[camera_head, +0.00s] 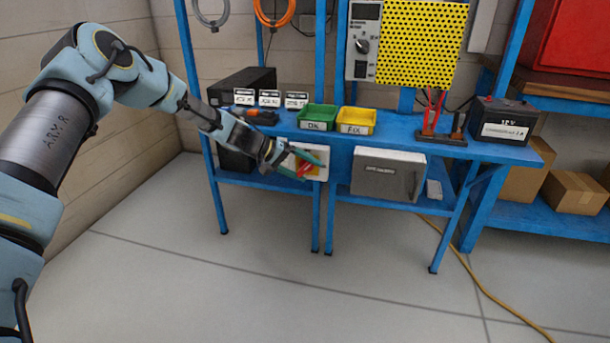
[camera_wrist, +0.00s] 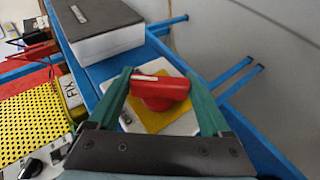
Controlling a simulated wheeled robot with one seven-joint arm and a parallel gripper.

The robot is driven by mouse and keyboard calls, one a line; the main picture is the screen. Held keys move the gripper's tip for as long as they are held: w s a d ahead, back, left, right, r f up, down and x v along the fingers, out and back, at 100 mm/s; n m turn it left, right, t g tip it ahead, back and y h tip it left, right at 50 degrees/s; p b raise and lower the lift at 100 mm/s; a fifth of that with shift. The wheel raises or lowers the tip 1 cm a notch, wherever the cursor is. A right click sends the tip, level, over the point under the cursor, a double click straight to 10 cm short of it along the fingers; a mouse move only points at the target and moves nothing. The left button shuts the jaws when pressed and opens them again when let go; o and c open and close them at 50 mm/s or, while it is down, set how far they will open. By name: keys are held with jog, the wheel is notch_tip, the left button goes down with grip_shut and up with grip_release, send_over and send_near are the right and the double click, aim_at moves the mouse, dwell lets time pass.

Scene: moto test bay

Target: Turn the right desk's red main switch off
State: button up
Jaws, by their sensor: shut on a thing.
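The red main switch (camera_wrist: 160,88) is a red rotary handle with a white mark toward its left end. It sits on a yellow plate (camera_wrist: 158,119) on a white box (camera_wrist: 185,124). In the wrist view the handle lies nearly level across the picture. My gripper (camera_wrist: 160,84) has green fingers closed on the two ends of the handle. In the head view my gripper (camera_head: 300,160) is at the white switch box (camera_head: 320,157) at the front of the blue desks, below the top. There the fingers partly cover the red switch (camera_head: 305,170).
On the blue desks (camera_head: 385,142) stand a green bin (camera_head: 318,124), a yellow bin (camera_head: 356,129) and a battery (camera_head: 503,121). A grey case (camera_head: 388,172) is right of the switch. The floor in front is clear, apart from a yellow cable (camera_head: 480,285) at right.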

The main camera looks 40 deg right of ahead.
jog(key=f+g+h+b, duration=0.1)
jog(key=b, duration=0.1)
jog(key=shift+w+b, duration=0.1)
jog(key=shift+b, duration=0.25)
jog(key=n+g+h+b, duration=0.1)
jog(key=b, duration=0.2)
jog(key=shift+g+h+b, duration=0.3)
jog(key=shift+g+b, duration=0.05)
jog(key=shift+g, duration=0.05)
jog(key=h+b, duration=0.1)
jog(key=g+b, duration=0.1)
jog(key=b, duration=0.1)
jog(key=shift+r+n+g+h, duration=0.25)
jog(key=shift+n+g+h, duration=0.05)
jog(key=shift+n+h, duration=0.1)
jog(key=shift+r+g+h+b, duration=0.1)
jog(key=shift+g+h+b, duration=0.2)
jog(key=shift+h+b, duration=0.15)
jog(key=shift+r+n, duration=0.1)
jog(key=shift+n, duration=0.2)
jog(key=o, duration=1.2)
jog(key=shift+c, duration=0.2)
jog(key=v, duration=1)
jog(key=shift+a, duration=0.35)
jog(key=shift+w, duration=0.15)
